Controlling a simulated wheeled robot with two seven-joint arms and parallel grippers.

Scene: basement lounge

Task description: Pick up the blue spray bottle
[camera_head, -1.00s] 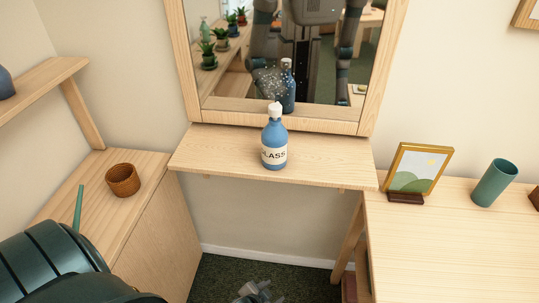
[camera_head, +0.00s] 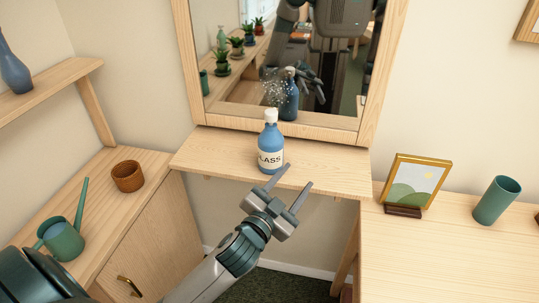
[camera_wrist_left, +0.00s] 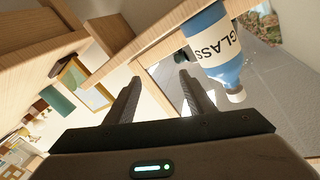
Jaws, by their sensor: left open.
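The blue spray bottle (camera_head: 271,143) has a white cap and a label. It stands upright on the small wooden shelf (camera_head: 330,168) below the mirror. My left gripper (camera_head: 299,176) is open and empty at the front edge of the shelf, a little right of and nearer than the bottle. In the left wrist view the bottle (camera_wrist_left: 213,50) shows at the upper right, beyond the open fingers (camera_wrist_left: 155,95) and not between them. My right gripper is not in view.
The mirror (camera_head: 285,50) stands behind the bottle, with a white speckled patch on it. A brown cup (camera_head: 128,176) and green watering can (camera_head: 63,240) are on the left cabinet. A framed picture (camera_head: 414,183) and green cup (camera_head: 496,200) stand on the right table.

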